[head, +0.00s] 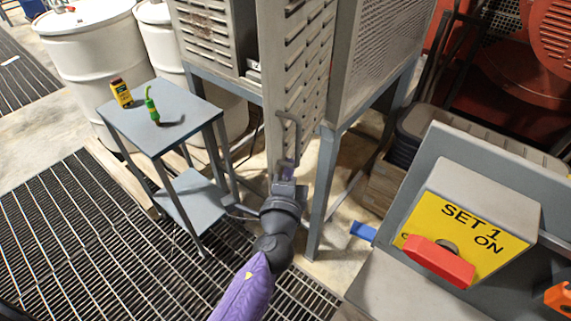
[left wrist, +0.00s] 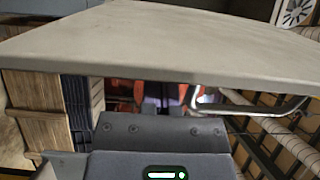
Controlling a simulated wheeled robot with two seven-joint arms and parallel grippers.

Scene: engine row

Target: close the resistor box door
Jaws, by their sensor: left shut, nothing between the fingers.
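The resistor box is a tall grey cabinet on legs, with a perforated side (head: 385,45) at the upper middle of the head view. Its louvred door (head: 300,60) stands open, swung out toward me, with a dark gap to the louvred front panel (head: 205,30) on the left. A bent metal handle (head: 297,130) sits low on the door; it also shows in the left wrist view (left wrist: 262,110), below the door's broad grey face (left wrist: 150,35). My left gripper (head: 286,170) is shut and empty, just below the handle; contact is unclear. My right gripper is out of view.
A switch box with a red handle (head: 440,262) is close at lower right. Grating (head: 70,220) covers the left floor.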

